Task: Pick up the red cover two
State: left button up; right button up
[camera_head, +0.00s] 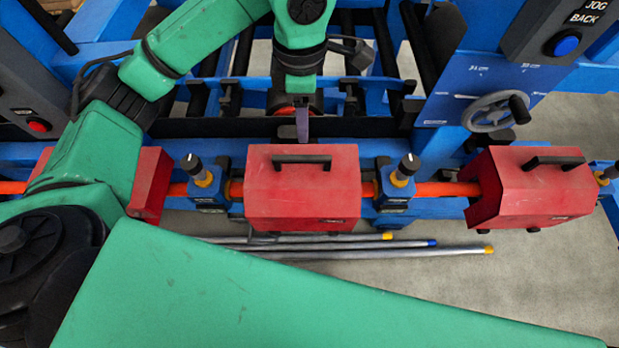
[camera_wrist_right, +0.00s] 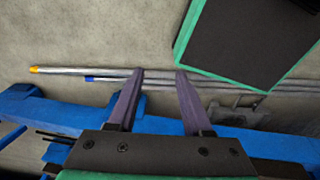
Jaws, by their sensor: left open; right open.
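Three red covers sit in a row along an orange-red bar in the head view. The middle red cover (camera_head: 300,195) has a black handle (camera_head: 301,160) on top. The right red cover (camera_head: 540,190) also has a black handle. The left red cover (camera_head: 152,185) is largely hidden behind my green left arm. Which one is cover two is not marked legibly. My left gripper (camera_head: 302,122) is open and empty, just behind and above the middle cover's handle, apart from it. My right gripper (camera_wrist_right: 160,73) is open in the right wrist view, with nothing between its fingers.
Blue brackets with black knobs (camera_head: 404,168) stand between the covers. Several grey rods (camera_head: 340,245) with coloured tips lie on the floor in front. A handwheel (camera_head: 492,112) and a control box with a blue button (camera_head: 566,45) are at the right. Blue framework fills the back.

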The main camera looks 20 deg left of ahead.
pick_arm(q)
jog(key=p, duration=0.3)
send_over(302, 157)
jog(key=f, duration=0.5)
jog(key=shift+s+a+f, duration=0.1)
jog(key=shift+s+f, duration=0.1)
jog(key=shift+f, duration=0.1)
jog(key=f+p, duration=0.1)
jog(key=f, duration=0.2)
jog(key=f+p, duration=0.1)
jog(key=f, duration=0.2)
jog(key=shift+w+f+p, duration=0.2)
jog(key=shift+f+p, duration=0.1)
jog(key=shift+f, duration=0.15)
jog(key=c, duration=0.9)
grip_shut()
pick_arm(e)
jog(key=r, duration=0.1)
jog(key=s+r, duration=0.1)
jog(key=r, duration=0.3)
jog(key=shift+s+a+r, duration=0.1)
jog(key=shift+s+r, duration=0.1)
jog(key=shift+s, duration=0.15)
jog(key=shift+a, duration=0.1)
